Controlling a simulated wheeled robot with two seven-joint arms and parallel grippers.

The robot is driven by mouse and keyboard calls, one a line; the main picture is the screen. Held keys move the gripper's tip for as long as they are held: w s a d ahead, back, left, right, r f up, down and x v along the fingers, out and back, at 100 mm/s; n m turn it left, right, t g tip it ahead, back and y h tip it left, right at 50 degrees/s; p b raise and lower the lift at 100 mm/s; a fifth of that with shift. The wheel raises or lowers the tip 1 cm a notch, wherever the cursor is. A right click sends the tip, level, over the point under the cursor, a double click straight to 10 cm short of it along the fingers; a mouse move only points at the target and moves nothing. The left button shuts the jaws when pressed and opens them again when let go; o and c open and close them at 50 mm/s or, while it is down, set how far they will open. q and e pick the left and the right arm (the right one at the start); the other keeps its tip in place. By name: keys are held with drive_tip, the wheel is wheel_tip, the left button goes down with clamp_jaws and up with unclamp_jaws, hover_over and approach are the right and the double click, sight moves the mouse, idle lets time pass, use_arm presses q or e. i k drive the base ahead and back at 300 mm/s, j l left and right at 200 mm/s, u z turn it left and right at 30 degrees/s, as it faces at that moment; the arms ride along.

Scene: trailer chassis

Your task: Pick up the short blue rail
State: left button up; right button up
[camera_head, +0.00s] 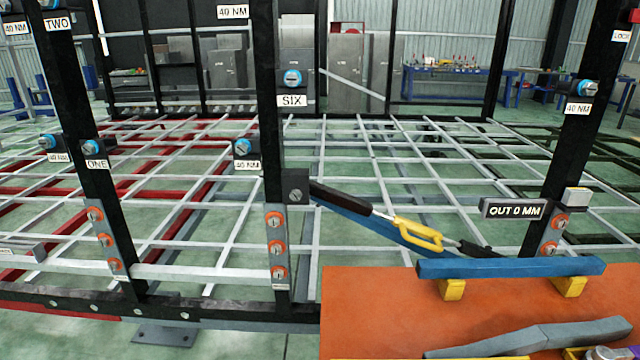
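A short blue rail (511,267) lies level across two yellow blocks (452,289) on an orange table top (380,310) at the lower right. Its upper face and near side show clearly, and nothing covers it. A second blue bar (375,229) runs diagonally behind the table, partly hidden by a black-and-yellow link. Neither of my grippers is in view.
A black upright frame with labelled posts (271,100) stands before a pale floor grid. A black rod with a yellow link (418,234) slants between posts behind the rail. A grey bent bar (530,338) lies at the table's front. A yellow-edged container sits bottom right.

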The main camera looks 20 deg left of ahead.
sight(516, 267)
drive_tip(key=j+u, duration=0.2)
drive_tip(key=u, duration=0.2)
drive_tip(key=j+u, duration=0.2)
drive_tip(key=u, duration=0.2)
drive_tip(key=j+u, duration=0.2)
drive_tip(key=u, duration=0.25)
drive_tip(key=j+u, duration=0.15)
drive_tip(key=u, duration=0.25)
drive_tip(key=z, duration=2.45)
drive_tip(key=i+l+u, duration=0.25)
drive_tip(key=u, duration=0.15)
drive_tip(key=i+l+u, duration=0.15)
drive_tip(key=l+u, duration=0.2)
drive_tip(key=l, duration=0.15)
drive_tip(key=i+l+u, duration=0.1)
drive_tip(key=l+u, duration=0.3)
drive_tip(key=i+l+u, duration=0.1)
drive_tip(key=l+u, duration=0.25)
drive_tip(key=l, duration=0.15)
drive_tip(key=l+u, duration=0.4)
